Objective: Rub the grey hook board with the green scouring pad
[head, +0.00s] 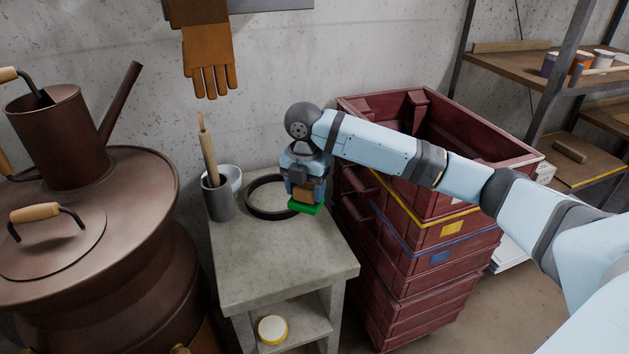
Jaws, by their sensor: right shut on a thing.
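The grey hook board (258,5) shows only as a strip at the top edge on the back wall; the rest is out of the frame. A brown work glove (208,58) hangs in front of its left end. My right gripper (304,194) is over the grey stand, pointing down. It is shut on the green scouring pad (305,208), whose green side faces down. The pad is well below the board and to its right, near the black ring. Whether it touches the stand or ring is hard to tell. My left gripper is not in view.
The grey stand (290,255) holds a black ring (258,213), a grey cup (218,200) with a wooden-handled tool, and a white bowl. Stacked red crates (385,255) stand close on the right, under my right arm. A copper still (90,240) fills the left.

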